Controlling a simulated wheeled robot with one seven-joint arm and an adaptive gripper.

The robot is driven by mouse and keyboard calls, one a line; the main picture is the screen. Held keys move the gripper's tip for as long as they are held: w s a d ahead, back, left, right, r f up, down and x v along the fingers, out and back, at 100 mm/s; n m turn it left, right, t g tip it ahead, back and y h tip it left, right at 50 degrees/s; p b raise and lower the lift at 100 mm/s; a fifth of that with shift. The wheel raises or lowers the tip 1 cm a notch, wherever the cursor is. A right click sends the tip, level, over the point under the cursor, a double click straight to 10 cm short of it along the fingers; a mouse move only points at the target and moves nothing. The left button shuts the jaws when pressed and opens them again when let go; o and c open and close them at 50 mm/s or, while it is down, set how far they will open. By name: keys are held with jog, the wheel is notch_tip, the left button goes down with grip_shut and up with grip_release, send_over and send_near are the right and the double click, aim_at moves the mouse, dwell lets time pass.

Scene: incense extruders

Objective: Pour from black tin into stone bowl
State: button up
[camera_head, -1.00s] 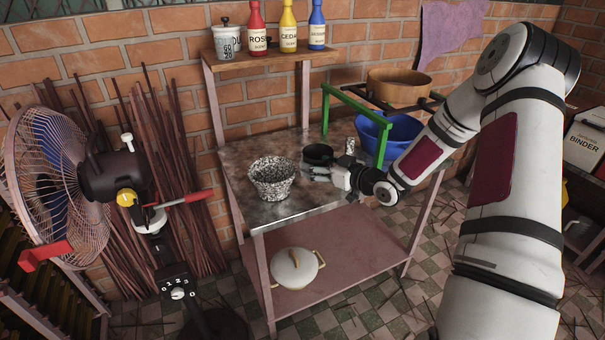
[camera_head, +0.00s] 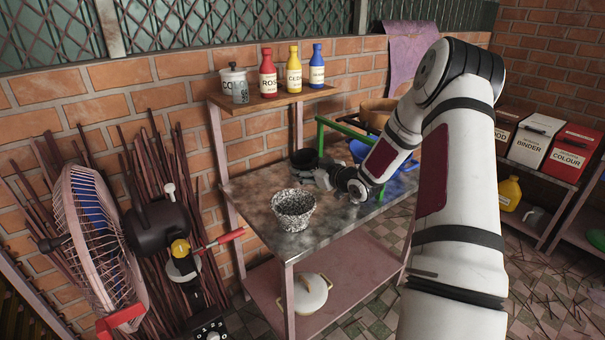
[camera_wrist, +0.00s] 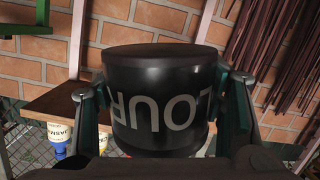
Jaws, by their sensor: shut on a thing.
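The black tin (camera_head: 305,158) is held by my gripper (camera_head: 324,179) above the back part of the metal table. In the wrist view the black tin (camera_wrist: 165,100) fills the middle, with part of its pale lettering, "LOUR", upside down. That whole view is inverted, so the tin looks about upright. The fingers of my gripper (camera_wrist: 165,105) press on both its sides. The tin's contents are hidden. The speckled black-and-white stone bowl (camera_head: 293,208) stands upright on the table, in front of the tin and slightly left of it, apart from it.
The metal table (camera_head: 255,197) has bare room around the bowl. A green frame (camera_head: 345,130) and a blue basin (camera_head: 358,150) stand right of my gripper. A wooden shelf (camera_head: 262,104) with bottles and a white pot overhangs the back. A fan (camera_head: 95,235) stands left.

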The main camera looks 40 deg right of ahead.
jog(key=shift+w+d+r+n+h+b, duration=0.15)
jog(key=shift+n+h+b, duration=0.2)
jog(key=shift+n+b, duration=0.3)
jog(key=shift+d+r+n+h+b, duration=0.1)
jog(key=shift+n+h+b, duration=0.25)
jog(key=shift+n+b, duration=0.25)
jog(key=n+b, duration=0.2)
jog(key=b, duration=0.1)
jog(key=n+h+b, duration=0.1)
jog(key=b, duration=0.1)
jog(key=shift+d+r+g, duration=0.15)
jog(key=shift+r+g, duration=0.1)
jog(key=shift+g, duration=0.05)
jog(key=n+b, duration=0.1)
jog(key=b, duration=0.2)
jog(key=n+h+b, duration=0.1)
jog(key=b, duration=0.2)
jog(key=a+n+h+b, duration=0.1)
jog(key=n+b, duration=0.1)
jog(key=b, duration=0.2)
jog(key=shift+f, duration=0.15)
jog(key=a+n+h+b, duration=0.1)
jog(key=n+b, duration=0.2)
jog(key=b, duration=0.7)
jog(key=shift+a+h, duration=0.15)
jog(key=shift+h, duration=0.15)
jog(key=shift+b, duration=0.55)
jog(key=shift+a+r+n+b, duration=0.15)
jog(key=shift+r+n+b, duration=0.15)
jog(key=shift+b, duration=0.2)
